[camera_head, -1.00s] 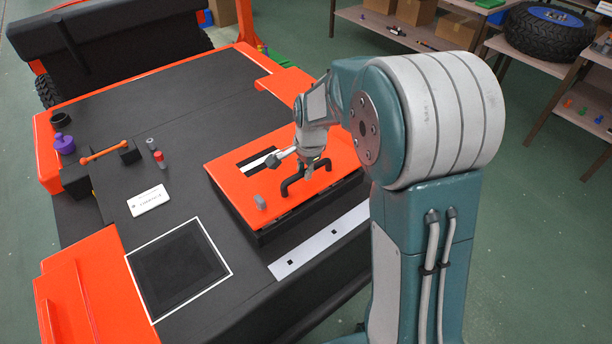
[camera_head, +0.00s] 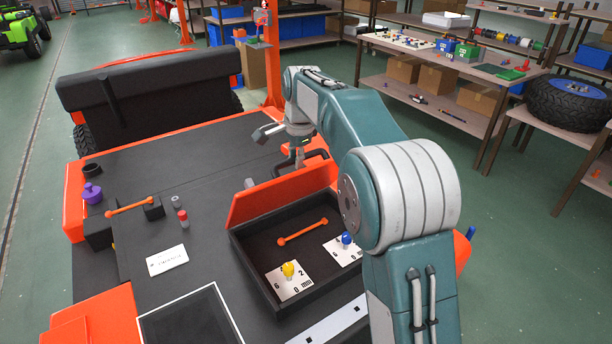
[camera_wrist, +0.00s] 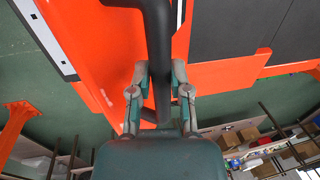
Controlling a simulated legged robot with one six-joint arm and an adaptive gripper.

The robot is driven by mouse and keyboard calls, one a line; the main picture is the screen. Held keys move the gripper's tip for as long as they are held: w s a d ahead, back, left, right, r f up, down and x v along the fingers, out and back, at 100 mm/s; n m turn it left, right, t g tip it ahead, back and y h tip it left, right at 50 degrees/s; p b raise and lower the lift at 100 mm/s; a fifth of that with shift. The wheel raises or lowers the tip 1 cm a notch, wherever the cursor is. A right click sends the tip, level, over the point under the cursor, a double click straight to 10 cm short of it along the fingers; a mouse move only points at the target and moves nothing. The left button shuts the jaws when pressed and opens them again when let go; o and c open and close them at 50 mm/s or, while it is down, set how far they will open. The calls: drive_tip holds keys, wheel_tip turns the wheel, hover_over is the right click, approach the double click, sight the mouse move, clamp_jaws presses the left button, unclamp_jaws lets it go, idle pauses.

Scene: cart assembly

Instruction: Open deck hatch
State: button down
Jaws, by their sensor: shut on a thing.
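The orange deck hatch (camera_head: 275,198) stands raised and tilted back at the far side of a black box compartment (camera_head: 257,281). Its inside is exposed. My gripper (camera_head: 296,160) is behind the raised lid, with its fingers partly hidden. In the wrist view my gripper (camera_wrist: 159,82) is shut on the black hatch handle (camera_wrist: 157,28), one finger on each side of the bar. Orange panel surface shows behind it.
Inside the compartment are an orange bar (camera_head: 302,232), a yellow knob (camera_head: 289,269) and a blue knob (camera_head: 346,239) on white dial plates. A purple knob (camera_head: 92,194), another orange bar (camera_head: 130,205) and a white label (camera_head: 167,260) are on the deck's left.

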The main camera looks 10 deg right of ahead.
drive_tip(key=w+a+r, duration=0.1)
drive_tip(key=w+a, duration=0.2)
drive_tip(key=w, duration=0.4)
drive_tip(key=shift+w+r, duration=0.3)
drive_tip(key=shift+a, duration=0.15)
idle(0.4)
drive_tip(key=c, duration=0.6)
unclamp_jaws()
drive_tip(key=shift+w, duration=0.1)
drive_tip(key=shift+o, duration=0.2)
drive_tip(key=shift+r, duration=0.1)
